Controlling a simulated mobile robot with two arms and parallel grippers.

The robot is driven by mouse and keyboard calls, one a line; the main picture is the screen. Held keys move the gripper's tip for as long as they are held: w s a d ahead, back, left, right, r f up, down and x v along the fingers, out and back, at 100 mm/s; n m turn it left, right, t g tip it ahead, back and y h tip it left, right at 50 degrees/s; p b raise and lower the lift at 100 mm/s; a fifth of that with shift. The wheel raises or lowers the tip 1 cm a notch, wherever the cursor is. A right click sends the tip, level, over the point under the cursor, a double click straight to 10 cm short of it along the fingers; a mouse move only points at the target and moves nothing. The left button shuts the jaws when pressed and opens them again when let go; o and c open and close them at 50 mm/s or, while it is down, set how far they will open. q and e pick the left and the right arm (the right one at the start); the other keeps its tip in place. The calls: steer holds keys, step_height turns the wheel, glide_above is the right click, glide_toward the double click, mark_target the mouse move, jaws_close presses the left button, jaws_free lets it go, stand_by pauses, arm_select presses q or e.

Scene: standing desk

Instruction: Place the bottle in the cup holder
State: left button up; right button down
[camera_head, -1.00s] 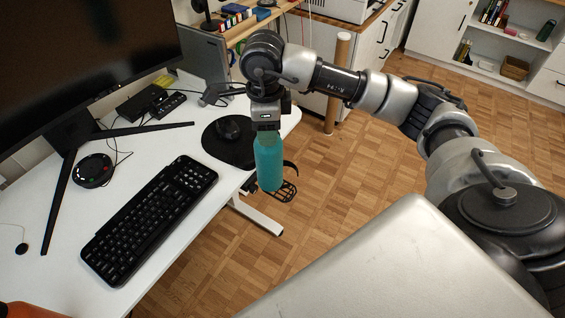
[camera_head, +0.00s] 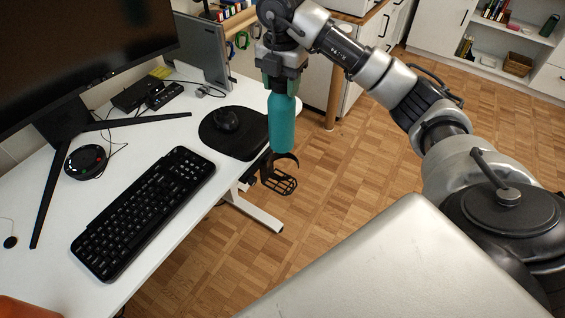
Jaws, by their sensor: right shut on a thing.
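A teal bottle (camera_head: 282,124) hangs upright from my right gripper (camera_head: 281,84), which is shut on its top. The cup holder (camera_head: 279,181) is a black ring with a wire basket, fixed at the desk's right edge. The bottle's lower end shows just above the holder's ring in the picture and covers part of its back. I cannot tell the exact gap between them. My left gripper is not in view.
The white desk (camera_head: 120,215) carries a black keyboard (camera_head: 147,208), a mouse (camera_head: 227,120) on a dark mat (camera_head: 238,143), a monitor (camera_head: 80,60) and a round black device (camera_head: 86,162). Open wooden floor lies right of the desk.

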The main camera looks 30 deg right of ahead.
mark_target(282, 103)
steer(key=shift+w+d+r+m, duration=0.1)
steer(key=shift+d+m, duration=0.05)
steer(key=shift+m, duration=0.15)
steer(key=shift+f, duration=0.2)
step_height(282, 103, down, 18)
steer(key=shift+r, duration=0.2)
steer(key=shift+f, duration=0.1)
steer(key=c, duration=0.5)
jaws_free()
steer(key=shift+m, duration=0.3)
step_height(282, 103, up, 12)
steer(key=shift+r, duration=0.1)
